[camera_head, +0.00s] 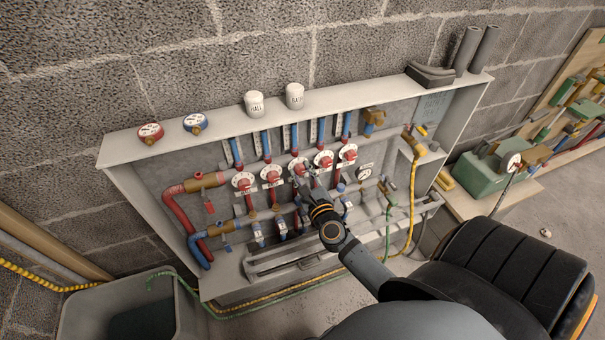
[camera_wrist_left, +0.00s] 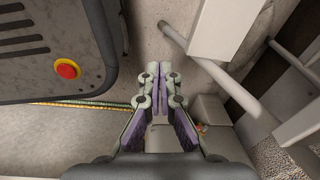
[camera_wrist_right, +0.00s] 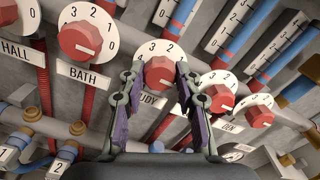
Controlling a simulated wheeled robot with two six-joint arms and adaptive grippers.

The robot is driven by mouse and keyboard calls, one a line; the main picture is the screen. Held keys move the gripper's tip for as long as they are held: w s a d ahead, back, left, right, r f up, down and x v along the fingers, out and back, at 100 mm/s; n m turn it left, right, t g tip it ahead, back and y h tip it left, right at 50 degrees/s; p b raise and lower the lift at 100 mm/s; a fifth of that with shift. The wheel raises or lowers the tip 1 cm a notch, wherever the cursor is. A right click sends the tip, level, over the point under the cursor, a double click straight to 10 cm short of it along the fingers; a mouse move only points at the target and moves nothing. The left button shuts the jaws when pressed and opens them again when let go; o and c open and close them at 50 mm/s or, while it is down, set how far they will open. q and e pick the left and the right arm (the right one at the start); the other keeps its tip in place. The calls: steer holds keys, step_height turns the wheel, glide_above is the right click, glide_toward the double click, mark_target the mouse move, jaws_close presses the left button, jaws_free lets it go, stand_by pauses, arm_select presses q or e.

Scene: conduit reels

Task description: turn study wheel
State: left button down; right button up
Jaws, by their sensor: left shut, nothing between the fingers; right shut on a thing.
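The study wheel is a red knob on a white numbered dial, third in a row of similar wheels. It shows in the head view (camera_head: 299,167) and at the middle of the right wrist view (camera_wrist_right: 160,73). My right gripper (camera_wrist_right: 155,88) is shut on this knob, one finger at each side. The fingers partly hide its label, leaving "UDY" readable. In the head view my right gripper (camera_head: 304,184) reaches up to the panel from below. My left gripper (camera_wrist_left: 159,80) is shut and empty near the floor in the left wrist view, away from the wheels.
The BATH wheel (camera_wrist_right: 88,40) and the DEN wheel (camera_wrist_right: 217,92) flank the study wheel closely. Red and blue pipes (camera_head: 178,212) run at the panel's left. A grey bin (camera_head: 75,310) stands lower left. A green machine (camera_head: 488,170) sits on the right bench.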

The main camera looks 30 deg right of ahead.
steer(key=shift+f, duration=0.1)
steer(key=o, duration=1.2)
steer(key=shift+c, duration=0.2)
steer(key=v, duration=1.2)
